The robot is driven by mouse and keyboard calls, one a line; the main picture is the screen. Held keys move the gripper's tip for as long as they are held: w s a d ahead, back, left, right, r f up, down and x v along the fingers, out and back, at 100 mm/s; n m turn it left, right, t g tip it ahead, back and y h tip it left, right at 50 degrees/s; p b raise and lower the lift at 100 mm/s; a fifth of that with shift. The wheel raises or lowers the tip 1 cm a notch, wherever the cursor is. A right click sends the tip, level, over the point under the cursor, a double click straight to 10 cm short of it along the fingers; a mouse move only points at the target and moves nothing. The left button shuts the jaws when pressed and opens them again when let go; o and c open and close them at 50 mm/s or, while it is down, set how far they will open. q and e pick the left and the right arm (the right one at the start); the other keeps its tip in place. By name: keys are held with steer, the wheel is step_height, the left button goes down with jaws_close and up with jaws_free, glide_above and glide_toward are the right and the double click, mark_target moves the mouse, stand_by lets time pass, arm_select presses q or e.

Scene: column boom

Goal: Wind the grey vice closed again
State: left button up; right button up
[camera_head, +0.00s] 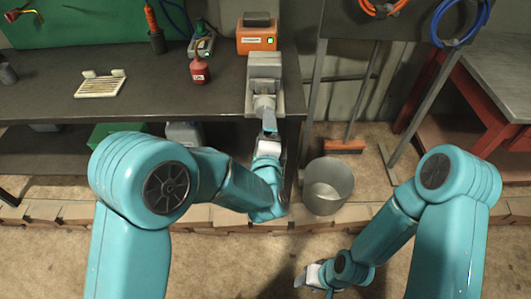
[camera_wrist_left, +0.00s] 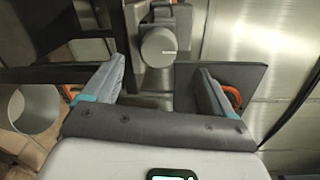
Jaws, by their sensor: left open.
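The grey vice (camera_head: 265,72) sits at the right end of the dark workbench's front edge. Its round screw end (camera_wrist_left: 158,46) faces me in the left wrist view, with a pale line across it. My left gripper (camera_head: 268,120) is just in front of the vice. In the wrist view its two fingers (camera_wrist_left: 157,84) are spread wide and empty, with the round end beyond them and between them. They look apart from it. The gap between the vice jaws is too unclear to judge. My right gripper (camera_head: 313,279) hangs low over the floor, far from the vice; its fingers are unclear.
A red can (camera_head: 199,70) and a slatted tray (camera_head: 100,86) are on the workbench (camera_head: 150,105).

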arm_select(q)
steer(key=s, duration=0.8)
steer(key=shift+s+r+b, duration=0.25)
steer(key=shift+s+b, duration=0.05)
steer(key=shift+b, duration=0.05)
steer(key=w+a+f+n+g+y, duration=0.25)
steer(key=a+f, duration=0.25)
steer(key=a, duration=0.4)
steer(key=s+a+f+n+g+p, duration=0.1)
steer(key=s+a+f+n+g, duration=0.15)
steer(key=a+f, duration=0.4)
steer(key=s+a+f+n+g, duration=0.2)
steer(key=s+a+f+g, duration=0.15)
steer(key=f, duration=0.65)
steer(key=s+d+f+n+g+h, duration=0.3)
steer(key=s+f+n+g, duration=0.1)
steer(key=s+n, duration=0.3)
steer(key=s+d+f+n+g+h, duration=0.4)
steer(key=s+n, duration=0.4)
steer(key=s, duration=0.2)
steer(key=shift+s, duration=0.25)
